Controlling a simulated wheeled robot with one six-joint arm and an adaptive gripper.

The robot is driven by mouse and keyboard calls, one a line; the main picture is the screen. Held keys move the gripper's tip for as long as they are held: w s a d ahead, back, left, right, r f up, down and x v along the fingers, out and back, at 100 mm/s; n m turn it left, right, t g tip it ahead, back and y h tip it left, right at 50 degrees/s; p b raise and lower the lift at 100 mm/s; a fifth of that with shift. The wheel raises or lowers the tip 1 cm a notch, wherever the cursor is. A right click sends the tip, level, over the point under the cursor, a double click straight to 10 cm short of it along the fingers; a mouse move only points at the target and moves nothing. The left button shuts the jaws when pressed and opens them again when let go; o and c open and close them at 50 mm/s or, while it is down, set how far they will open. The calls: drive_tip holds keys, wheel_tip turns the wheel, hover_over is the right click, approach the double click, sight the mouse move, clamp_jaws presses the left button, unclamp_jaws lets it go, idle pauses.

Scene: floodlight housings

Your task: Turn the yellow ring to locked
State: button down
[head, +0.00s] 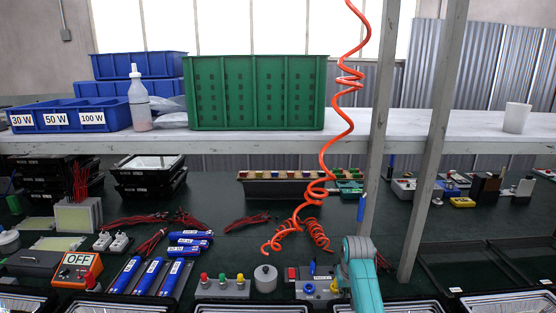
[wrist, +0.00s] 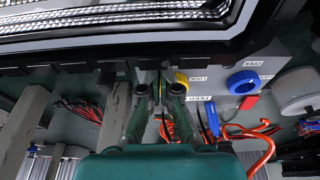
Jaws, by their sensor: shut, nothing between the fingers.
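The yellow ring (wrist: 181,79) shows in the wrist view on the face of a light grey box (wrist: 215,72). It is partly hidden behind my right finger, and its turn position cannot be made out. Small white labels sit beside it. In the head view a bit of yellow (head: 334,286) shows on the grey box, right at my arm. My gripper (wrist: 160,88) is shut and empty, with its fingertips close to the ring's left side. I cannot tell whether they touch it. In the head view my arm hides the gripper.
A blue ring (wrist: 242,82) and a red part (wrist: 249,102) sit on the same box, right of the yellow ring. A floodlight housing (wrist: 110,38) fills the top of the wrist view. A coiled orange hose (head: 340,125) hangs nearby, and a grey post (head: 374,130) stands behind my arm.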

sight(333, 297)
drive_tip(key=shift+s+a, duration=0.1)
drive_tip(key=shift+a, duration=0.75)
idle(0.3)
drive_tip(key=shift+a, duration=0.6)
idle(0.5)
drive_tip(key=shift+s+a, duration=0.15)
drive_tip(key=shift+s, duration=0.05)
drive_tip(key=w+v, duration=0.1)
drive_tip(key=v, duration=0.5)
drive_tip(key=shift+w, duration=0.25)
drive_tip(key=shift+r, duration=0.15)
drive_tip(key=d, duration=0.3)
drive_tip(key=shift+w+d+r, duration=0.1)
drive_tip(key=shift+w+r, duration=0.15)
drive_tip(key=shift+r, duration=0.15)
drive_tip(key=shift+s+f+x, duration=0.1)
drive_tip(key=shift+s+x, duration=0.15)
drive_tip(key=shift+x, duration=0.85)
drive_tip(key=shift+s+f+x, duration=0.1)
drive_tip(key=shift+s+x, duration=0.2)
drive_tip(key=shift+x, duration=0.85)
drive_tip(key=shift+s+x, duration=0.25)
drive_tip(key=shift+x, duration=0.85)
